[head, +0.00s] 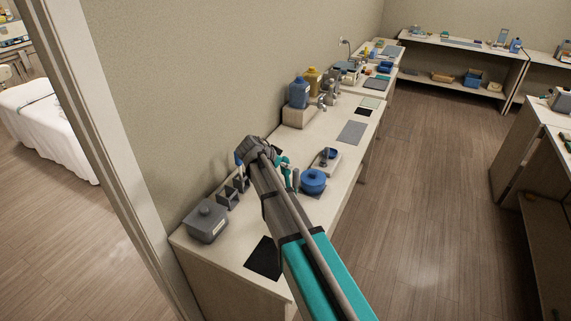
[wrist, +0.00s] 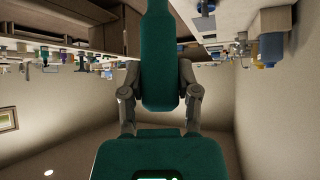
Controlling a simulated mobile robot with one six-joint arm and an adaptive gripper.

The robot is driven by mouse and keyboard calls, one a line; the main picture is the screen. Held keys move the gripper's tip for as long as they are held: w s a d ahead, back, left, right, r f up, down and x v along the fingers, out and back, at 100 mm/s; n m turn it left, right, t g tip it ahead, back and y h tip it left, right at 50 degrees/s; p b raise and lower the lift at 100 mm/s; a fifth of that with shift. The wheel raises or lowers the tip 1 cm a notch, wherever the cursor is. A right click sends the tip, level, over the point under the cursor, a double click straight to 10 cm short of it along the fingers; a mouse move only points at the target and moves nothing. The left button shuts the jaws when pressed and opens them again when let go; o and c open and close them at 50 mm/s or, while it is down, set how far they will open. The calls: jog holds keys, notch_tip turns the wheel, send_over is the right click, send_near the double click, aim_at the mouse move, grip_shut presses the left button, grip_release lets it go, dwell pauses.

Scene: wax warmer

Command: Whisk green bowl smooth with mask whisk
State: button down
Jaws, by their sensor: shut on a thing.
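My gripper (wrist: 160,82) is shut on a long teal handle-like thing (wrist: 160,40) in the wrist view. It sits between the two grey fingers and runs out of the top of the picture. Its far end is out of view, so I cannot confirm it is the mask whisk. In the head view my gripper (head: 284,172) is over the near part of the long counter, partly hidden by my arm, beside a blue lidded pot (head: 313,181). I cannot make out a green bowl in either view.
The counter (head: 318,138) runs along the wall. A grey lidded box (head: 206,222) and a black mat (head: 264,258) are at its near end. A small tray (head: 326,160) lies beyond the blue pot. Blue (head: 299,92) and amber bottles stand farther back. The floor at right is clear.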

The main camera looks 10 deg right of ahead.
jog(key=shift+f, duration=0.2)
notch_tip(320, 180, down, 13)
jog(key=b, duration=1.3)
dwell(0.6)
jog(key=shift+d, duration=0.1)
dwell(0.5)
